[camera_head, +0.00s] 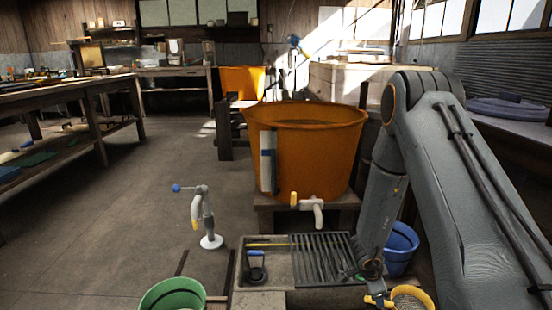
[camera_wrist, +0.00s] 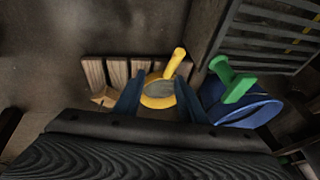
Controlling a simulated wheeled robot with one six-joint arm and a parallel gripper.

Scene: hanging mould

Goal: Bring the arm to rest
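My arm reaches down from the right side of the head view, and its lower end hangs over the sink area near the blue bucket (camera_head: 402,247). In the wrist view the two blue fingers of my gripper (camera_wrist: 160,86) stand apart. A yellow ring-shaped piece with a handle (camera_wrist: 174,62) and a grey inside shows between the fingers. It seems to lie below them, and I see no finger closed on it. In the head view the fingers are too small to make out.
A slatted wooden surface (camera_wrist: 93,74) lies under the yellow piece. A blue bucket (camera_wrist: 250,112) with a green handled piece (camera_wrist: 238,88) stands beside it. An orange tub (camera_head: 305,160), a grated sink (camera_head: 318,258) and a green bucket (camera_head: 172,297) are nearby. The floor at left is open.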

